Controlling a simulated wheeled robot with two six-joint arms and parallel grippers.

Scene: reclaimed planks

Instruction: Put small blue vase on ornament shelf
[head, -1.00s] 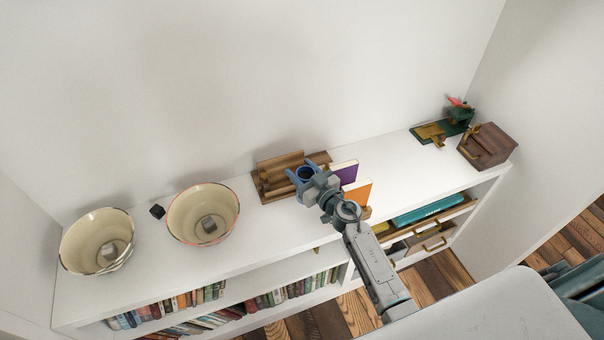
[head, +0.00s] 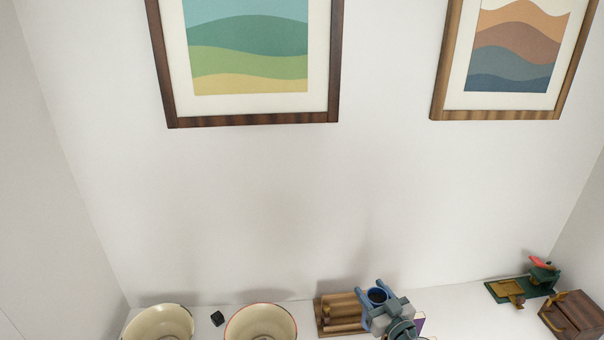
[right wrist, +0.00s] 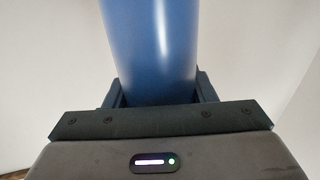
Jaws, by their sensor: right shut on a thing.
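The small blue vase (right wrist: 150,45) fills the upper middle of the right wrist view, between my right gripper's fingers (right wrist: 155,88). In the head view my right gripper (head: 378,299) is shut on the vase (head: 377,295), whose round dark mouth faces up. They are at the bottom edge, in front of a wooden rack; I cannot tell the exact height above the white shelf top (head: 455,307). I cannot tell which surface is the ornament shelf. My left gripper is not in view.
The wooden rack (head: 337,313) is just left of the vase. Two cream bowls (head: 158,322) (head: 260,322) and a small black cube (head: 217,318) are further left. Framed pictures (head: 250,122) (head: 500,115) hang above.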

